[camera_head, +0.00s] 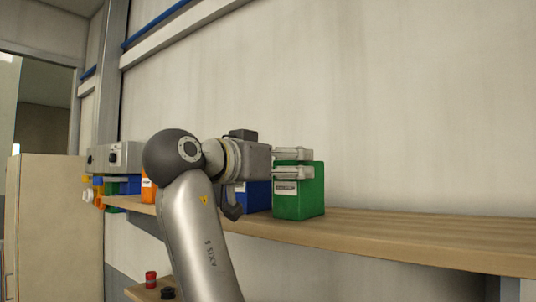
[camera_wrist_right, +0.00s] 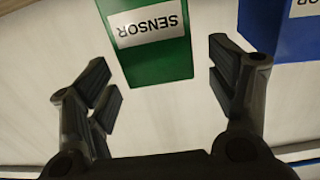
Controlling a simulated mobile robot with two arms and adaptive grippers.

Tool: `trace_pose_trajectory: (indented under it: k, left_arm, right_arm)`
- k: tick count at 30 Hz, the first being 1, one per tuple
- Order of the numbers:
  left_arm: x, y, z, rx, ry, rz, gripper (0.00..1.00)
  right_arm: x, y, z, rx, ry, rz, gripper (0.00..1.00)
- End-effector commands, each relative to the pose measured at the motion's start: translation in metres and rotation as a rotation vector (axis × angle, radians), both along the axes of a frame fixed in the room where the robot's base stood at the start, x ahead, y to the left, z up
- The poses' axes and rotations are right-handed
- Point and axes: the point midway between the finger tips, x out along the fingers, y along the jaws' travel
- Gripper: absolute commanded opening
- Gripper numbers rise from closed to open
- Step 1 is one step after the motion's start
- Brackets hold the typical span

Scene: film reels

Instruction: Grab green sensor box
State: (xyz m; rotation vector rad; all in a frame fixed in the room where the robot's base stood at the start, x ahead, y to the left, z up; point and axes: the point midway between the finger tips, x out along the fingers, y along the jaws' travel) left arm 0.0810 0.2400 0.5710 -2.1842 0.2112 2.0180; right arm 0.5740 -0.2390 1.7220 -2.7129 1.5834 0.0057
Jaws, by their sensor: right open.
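The green sensor box (camera_head: 302,204) stands upright on a wooden shelf (camera_head: 400,231). It has a white label on its front. In the right wrist view the green box (camera_wrist_right: 160,62) shows upside down, with the label reading SENSOR. My right gripper (camera_head: 293,164) is open at the box's upper part, its fingers coming from the left and partly covering it in the head view. In the right wrist view the fingers of my right gripper (camera_wrist_right: 162,84) spread to either side of the box's near end, with visible gaps. My left gripper is not in view.
A blue box (camera_head: 257,195) stands just left of the green one; it also shows in the wrist view (camera_wrist_right: 287,38). An orange box (camera_head: 148,190) is further left, partly hidden by my arm. The shelf to the right is clear. A wall rises behind.

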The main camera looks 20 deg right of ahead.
Motion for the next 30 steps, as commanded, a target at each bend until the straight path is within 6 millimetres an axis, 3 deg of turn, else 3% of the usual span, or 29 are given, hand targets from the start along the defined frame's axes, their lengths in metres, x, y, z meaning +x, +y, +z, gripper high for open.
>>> trace_pose_trajectory:
  k: [4, 9, 23, 30]
  left_arm:
    - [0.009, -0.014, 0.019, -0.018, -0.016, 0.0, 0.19]
    - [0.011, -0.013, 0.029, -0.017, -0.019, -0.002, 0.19]
    - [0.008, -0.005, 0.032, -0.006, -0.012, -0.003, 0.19]
    - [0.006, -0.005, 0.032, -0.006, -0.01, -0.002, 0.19]
  right_arm:
    - [0.014, -0.025, 0.004, 0.0, 0.001, -0.002, 0.79]
    - [0.025, -0.044, 0.003, -0.001, 0.0, -0.001, 0.79]
    - [0.031, -0.054, 0.0, 0.0, -0.001, 0.001, 0.79]
    - [0.03, -0.054, 0.0, 0.0, -0.001, 0.001, 0.5]
